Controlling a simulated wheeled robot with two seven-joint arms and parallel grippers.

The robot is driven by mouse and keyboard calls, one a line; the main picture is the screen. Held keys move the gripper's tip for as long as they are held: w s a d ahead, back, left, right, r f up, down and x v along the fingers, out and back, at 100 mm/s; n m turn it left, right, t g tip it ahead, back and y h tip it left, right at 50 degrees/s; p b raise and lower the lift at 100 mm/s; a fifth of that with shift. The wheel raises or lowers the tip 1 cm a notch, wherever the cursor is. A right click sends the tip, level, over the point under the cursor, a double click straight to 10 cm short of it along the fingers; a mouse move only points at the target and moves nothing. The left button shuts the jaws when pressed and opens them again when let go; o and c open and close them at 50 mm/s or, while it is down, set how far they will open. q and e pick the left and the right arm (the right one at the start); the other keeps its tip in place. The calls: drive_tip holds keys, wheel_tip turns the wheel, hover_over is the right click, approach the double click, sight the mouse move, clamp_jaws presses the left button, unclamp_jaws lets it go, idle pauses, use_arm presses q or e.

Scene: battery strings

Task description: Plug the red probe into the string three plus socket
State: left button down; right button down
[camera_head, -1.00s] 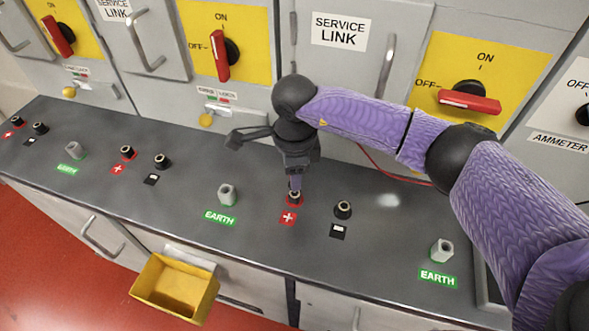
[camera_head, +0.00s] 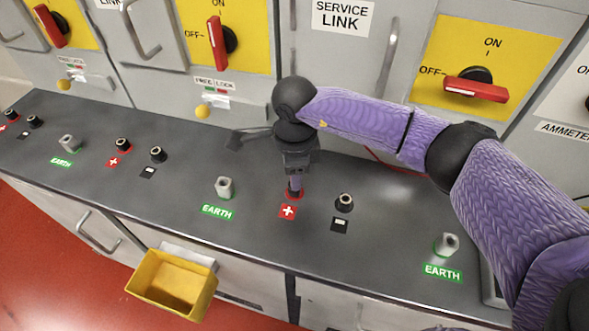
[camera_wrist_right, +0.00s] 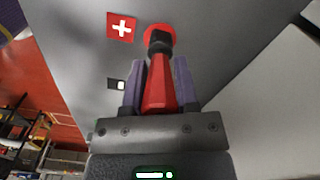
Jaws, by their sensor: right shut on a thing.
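My right gripper (camera_head: 295,186) points down over the third plus socket from the left, which has a red ring (camera_head: 294,196) and a red plus label (camera_head: 288,211). In the right wrist view, my right gripper (camera_wrist_right: 159,85) is shut on the red probe (camera_wrist_right: 159,92). The probe's dark front end overlaps the socket's red ring (camera_wrist_right: 151,31). The gripper hides most of this socket in the head view, and I cannot tell how deep the tip sits. My left gripper is not in view.
A black socket (camera_head: 344,202) is just right of the gripper. Earth posts stand on the left (camera_head: 224,187) and right (camera_head: 447,244). A yellow bin (camera_head: 172,285) hangs at the bench's front. Cabinets with red switch handles (camera_head: 476,90) stand behind.

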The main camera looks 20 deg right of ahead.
drive_tip(key=shift+c, duration=1.4)
unclamp_jaws()
wheel_tip(320, 180, up, 10)
drive_tip(key=shift+f+p, duration=0.1)
drive_tip(key=shift+p, duration=0.8)
